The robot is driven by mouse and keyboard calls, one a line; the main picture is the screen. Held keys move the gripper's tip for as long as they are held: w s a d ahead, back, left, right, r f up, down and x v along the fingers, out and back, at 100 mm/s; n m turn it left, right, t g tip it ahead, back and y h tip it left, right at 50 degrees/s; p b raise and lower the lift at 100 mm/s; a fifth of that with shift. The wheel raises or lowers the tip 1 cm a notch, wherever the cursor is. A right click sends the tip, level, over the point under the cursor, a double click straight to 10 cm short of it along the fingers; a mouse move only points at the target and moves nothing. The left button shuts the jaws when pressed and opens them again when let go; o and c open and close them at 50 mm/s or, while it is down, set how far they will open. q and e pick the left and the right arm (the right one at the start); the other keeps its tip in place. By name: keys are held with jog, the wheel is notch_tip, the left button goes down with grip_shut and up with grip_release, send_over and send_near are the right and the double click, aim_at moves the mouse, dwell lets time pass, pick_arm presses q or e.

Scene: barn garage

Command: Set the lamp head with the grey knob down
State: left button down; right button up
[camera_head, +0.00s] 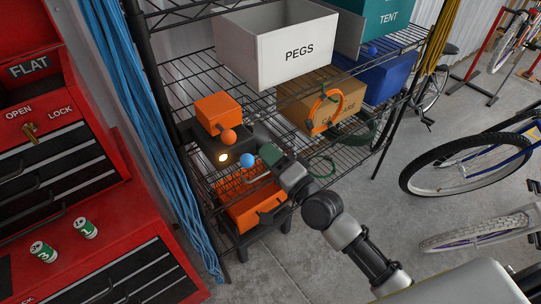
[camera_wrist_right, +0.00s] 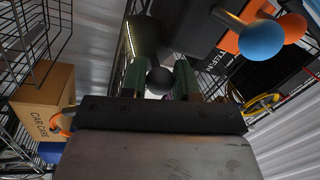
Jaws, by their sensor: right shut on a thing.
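In the right wrist view, my right gripper (camera_wrist_right: 160,80) is shut on a dark grey round knob (camera_wrist_right: 159,80), with one green finger on each side. Just beyond it is a dark lamp head (camera_wrist_right: 148,38) with a narrow lit strip. In the head view my right gripper (camera_head: 268,157) reaches in at the wire rack, and a round warm light (camera_head: 222,157) glows to its left. A blue knob (camera_head: 247,160) and an orange knob (camera_head: 228,137) are close by; they also show at the wrist view's upper right. The grey knob is hidden in the head view. My left gripper is not in view.
A white PEGS bin (camera_head: 275,45) and a cardboard box (camera_head: 318,95) stand on the rack. Blue ropes (camera_head: 140,120) hang at left, beside red tool cabinets (camera_head: 85,215).

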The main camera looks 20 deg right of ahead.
jog(key=o, duration=0.9)
jog(key=b+v, duration=0.3)
jog(key=v, duration=0.7)
jog(key=shift+s+d, duration=0.25)
jog(key=shift+s, duration=0.1)
